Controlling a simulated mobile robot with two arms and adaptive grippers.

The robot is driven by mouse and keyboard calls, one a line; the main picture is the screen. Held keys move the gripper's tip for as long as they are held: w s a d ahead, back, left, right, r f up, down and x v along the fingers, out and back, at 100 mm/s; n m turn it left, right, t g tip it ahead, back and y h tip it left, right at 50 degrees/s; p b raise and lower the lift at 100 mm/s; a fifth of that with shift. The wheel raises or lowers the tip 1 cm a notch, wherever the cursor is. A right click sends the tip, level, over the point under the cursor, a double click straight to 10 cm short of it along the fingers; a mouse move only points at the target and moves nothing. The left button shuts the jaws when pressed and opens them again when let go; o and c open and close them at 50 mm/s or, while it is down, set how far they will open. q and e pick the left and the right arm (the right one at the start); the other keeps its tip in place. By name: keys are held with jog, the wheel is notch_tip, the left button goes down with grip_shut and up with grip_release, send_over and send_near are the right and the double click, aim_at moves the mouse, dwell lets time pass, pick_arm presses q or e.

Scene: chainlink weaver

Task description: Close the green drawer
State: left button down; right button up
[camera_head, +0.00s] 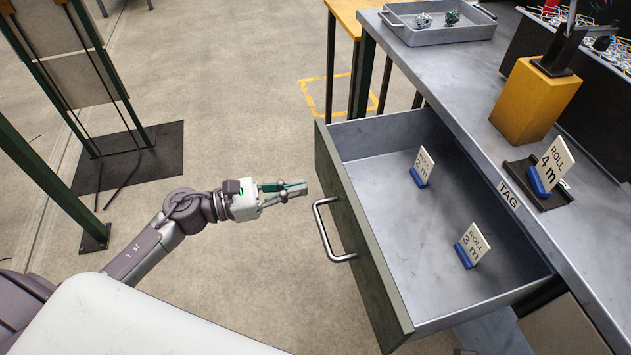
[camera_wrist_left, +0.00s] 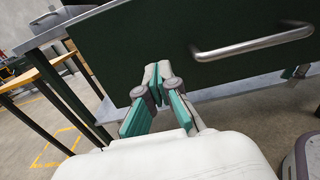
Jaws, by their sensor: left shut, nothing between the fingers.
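The green drawer (camera_head: 358,238) is pulled far out from under the grey workbench in the head view. Its green front also fills the upper part of the left wrist view (camera_wrist_left: 150,50). A silver bar handle (camera_head: 325,230) is on the front; it also shows in the left wrist view (camera_wrist_left: 253,45). Inside lie two cards on blue stands, the "2 m" card (camera_head: 424,164) and the "3 m" card (camera_head: 472,243). My left gripper (camera_head: 303,188) is shut and empty, in front of the drawer front, left of the handle's upper end. Contact with the front cannot be told. My right gripper is not in view.
On the workbench (camera_head: 455,85) stand a grey tray (camera_head: 440,33), a yellow block (camera_head: 530,100) and a "4 m" card (camera_head: 552,165). A yellow table (camera_head: 350,12) is behind. A green-framed rack (camera_head: 85,75) stands at the left. Open floor lies left of the drawer.

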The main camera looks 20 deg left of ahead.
aim_at(426, 159)
pick_arm(q)
jog(key=x, duration=0.3)
jog(key=shift+w+d+r, duration=0.1)
jog(key=shift+w+d, duration=0.1)
jog(key=shift+d, duration=0.1)
jog(key=shift+w+d, duration=0.15)
jog(key=shift+d, duration=0.1)
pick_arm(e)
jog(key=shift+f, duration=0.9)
pick_arm(q)
jog(key=shift+w+d, duration=0.1)
